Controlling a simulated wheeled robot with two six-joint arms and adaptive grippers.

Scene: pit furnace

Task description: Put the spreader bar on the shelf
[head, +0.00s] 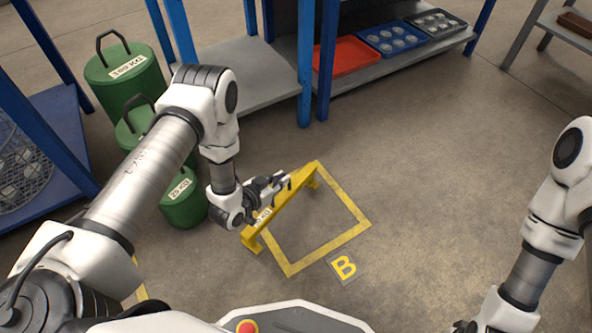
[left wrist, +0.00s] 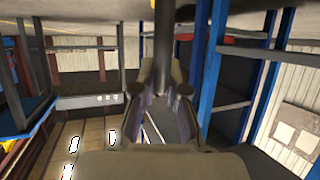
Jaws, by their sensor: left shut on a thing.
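The yellow spreader bar (head: 290,201) has short feet at its ends and a white label. In the head view it lies slantwise along the left side of a yellow floor square. I cannot tell whether its feet touch the floor. My left gripper (head: 281,183) is shut on the spreader bar near its middle, from the left. In the left wrist view, the jaws (left wrist: 160,98) close around a dark upright part. A grey shelf (head: 250,82) between blue posts is bare at the back. My right gripper (head: 466,326) is at the bottom edge, partly cut off; its jaws are unclear.
Green weights (head: 125,75) stand at the left behind my left arm. Red, blue and black trays (head: 350,56) fill the shelf further right. Blue posts (head: 306,65) stand at the shelf's front. The floor (head: 440,150) on the right is clear.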

